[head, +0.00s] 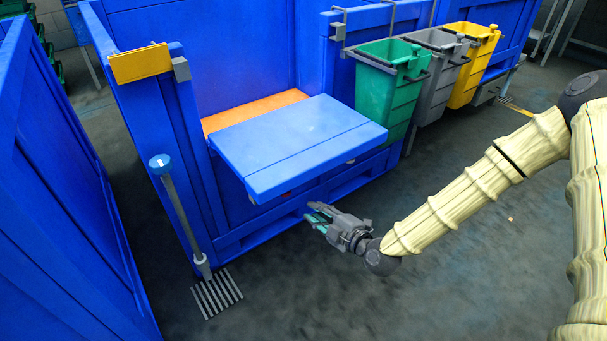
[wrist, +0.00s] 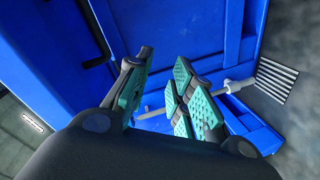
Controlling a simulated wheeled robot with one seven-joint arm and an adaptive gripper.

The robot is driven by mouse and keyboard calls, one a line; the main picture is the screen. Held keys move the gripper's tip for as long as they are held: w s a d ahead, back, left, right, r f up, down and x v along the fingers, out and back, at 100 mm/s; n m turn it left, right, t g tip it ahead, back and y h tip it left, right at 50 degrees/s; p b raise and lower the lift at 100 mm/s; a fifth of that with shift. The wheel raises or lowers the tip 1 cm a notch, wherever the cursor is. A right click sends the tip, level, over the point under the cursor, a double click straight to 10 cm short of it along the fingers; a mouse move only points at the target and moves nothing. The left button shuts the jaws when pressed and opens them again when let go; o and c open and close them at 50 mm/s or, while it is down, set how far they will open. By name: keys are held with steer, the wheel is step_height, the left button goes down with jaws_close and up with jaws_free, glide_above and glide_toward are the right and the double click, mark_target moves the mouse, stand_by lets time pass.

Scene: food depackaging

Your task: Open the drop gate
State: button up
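The drop gate appears to be the blue panel (head: 298,140) at the front of the large blue bin (head: 185,135). It juts out from the bin opening, roughly level. My gripper (head: 318,217) is below the panel and in front of the bin's lower wall, apart from the panel in the head view. In the wrist view my gripper (wrist: 158,100) has its teal-padded fingers spread with nothing visible between them. A blue wall (wrist: 185,25) fills much of that view. Any latch or hinge under the panel is hidden.
Green (head: 385,85), grey (head: 428,75) and yellow bins (head: 470,65) hang at right. An orange surface (head: 255,110) lies behind the panel. Front floor is clear.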

steer(key=shift+w+a+r+n+t+y+b, duration=0.35)
steer(key=shift+w+a+r+n+t+b, duration=0.55)
steer(key=shift+w+b, duration=1.3)
steer(key=shift+w+a+r+n+t+y+b, duration=0.4)
steer(key=shift+w+r+n+b, duration=0.8)
steer(key=shift+w, duration=1.75)
steer(key=shift+w+a+r+n+t+y+b, duration=0.25)
steer(key=shift+w+a+r+n+t+b, duration=0.5)
steer(key=shift+w+r+b, duration=1.45)
steer(key=shift+w+d+f, duration=0.1)
steer(key=shift+w+f, duration=0.3)
steer(key=shift+f, duration=0.25)
steer(key=shift+c, duration=0.5)
jaws_close()
